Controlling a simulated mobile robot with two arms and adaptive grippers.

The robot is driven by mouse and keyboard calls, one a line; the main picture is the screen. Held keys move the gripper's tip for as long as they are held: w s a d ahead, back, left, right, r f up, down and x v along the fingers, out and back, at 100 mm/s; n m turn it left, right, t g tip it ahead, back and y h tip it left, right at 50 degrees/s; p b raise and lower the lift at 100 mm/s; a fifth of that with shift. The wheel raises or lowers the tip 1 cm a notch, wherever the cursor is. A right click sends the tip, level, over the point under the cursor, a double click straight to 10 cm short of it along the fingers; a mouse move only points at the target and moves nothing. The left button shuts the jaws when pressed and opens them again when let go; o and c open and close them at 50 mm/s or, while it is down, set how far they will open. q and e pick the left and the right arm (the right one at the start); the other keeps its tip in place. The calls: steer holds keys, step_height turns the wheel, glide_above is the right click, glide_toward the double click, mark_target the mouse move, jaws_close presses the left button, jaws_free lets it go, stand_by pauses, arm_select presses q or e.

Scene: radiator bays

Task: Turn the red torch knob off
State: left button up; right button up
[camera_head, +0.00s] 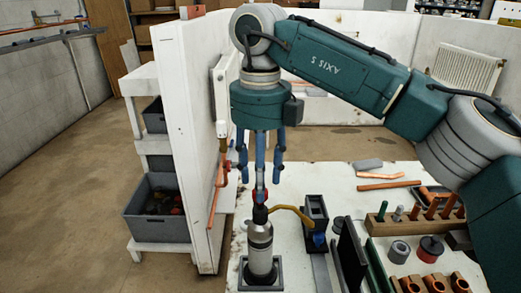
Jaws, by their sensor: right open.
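The torch (260,247) is a silver cylinder with a black collar, standing upright in a dark square holder (244,279) on the white bench. A brass-coloured tube (291,209) bends from its top to the right. The red knob (255,197) shows at the torch's top, partly covered by a finger. My right gripper (260,180) points straight down over the torch top, open, its blue fingers spread around and above the knob. I cannot tell whether a finger touches the knob. My left gripper is out of view.
A black box-like stand (315,212) is just right of the torch. A wooden rack (385,228) with several tools, copper fittings and pipes fills the bench's right side. A white partition (184,130) with copper pipe and a shelf with grey bins (160,229) are left.

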step_height(320, 180, up, 10)
stand_by(0.3)
